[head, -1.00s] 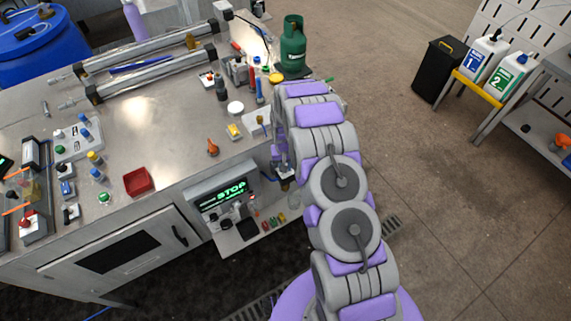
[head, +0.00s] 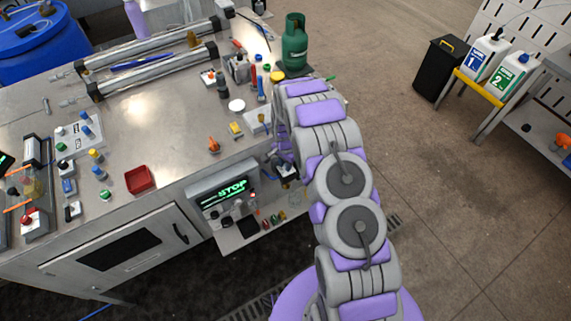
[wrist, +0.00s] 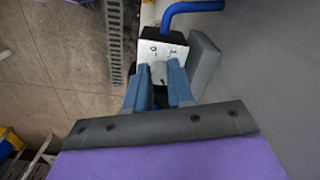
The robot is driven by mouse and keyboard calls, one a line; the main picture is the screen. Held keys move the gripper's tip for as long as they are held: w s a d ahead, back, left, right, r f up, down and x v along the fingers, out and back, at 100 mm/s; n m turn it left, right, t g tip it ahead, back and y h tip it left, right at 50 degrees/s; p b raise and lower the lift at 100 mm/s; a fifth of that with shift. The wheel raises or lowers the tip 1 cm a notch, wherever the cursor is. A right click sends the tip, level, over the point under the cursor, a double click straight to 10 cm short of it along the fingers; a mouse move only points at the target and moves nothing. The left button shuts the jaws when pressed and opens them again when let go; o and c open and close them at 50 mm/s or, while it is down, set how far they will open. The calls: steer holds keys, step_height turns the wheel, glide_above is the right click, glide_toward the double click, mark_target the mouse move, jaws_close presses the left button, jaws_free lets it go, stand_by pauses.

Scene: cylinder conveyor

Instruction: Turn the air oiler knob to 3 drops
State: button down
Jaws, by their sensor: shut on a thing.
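In the wrist view, my gripper (wrist: 158,76) has its two blue fingers closed on a small light-grey knob (wrist: 158,71). The knob sits at the lower edge of a white dial plate (wrist: 156,49) with dark marks. One mark looks like a 0; the others are too small to read surely. The plate is on a dark block with a blue hose (wrist: 192,7) above it. In the head view, my arm hides most of this spot at the bench's right end, and the fingertips cannot be made out there.
A grey block (wrist: 205,63) stands close to the right of the fingers. In the head view, the steel bench (head: 165,110) carries cylinders, tools and a red tray (head: 139,180). A green bottle (head: 294,45) stands at its far corner.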

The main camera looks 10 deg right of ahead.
steer(key=shift+w+r+m, duration=0.2)
steer(key=shift+w+m, duration=0.15)
steer(key=shift+m, duration=0.15)
steer(key=c, duration=1.3)
jaws_free()
steer(key=o, duration=0.3)
steer(key=shift+s+f, duration=0.15)
step_height(320, 180, up, 17)
steer(key=shift+r+p, duration=0.15)
steer(key=shift+p, duration=0.25)
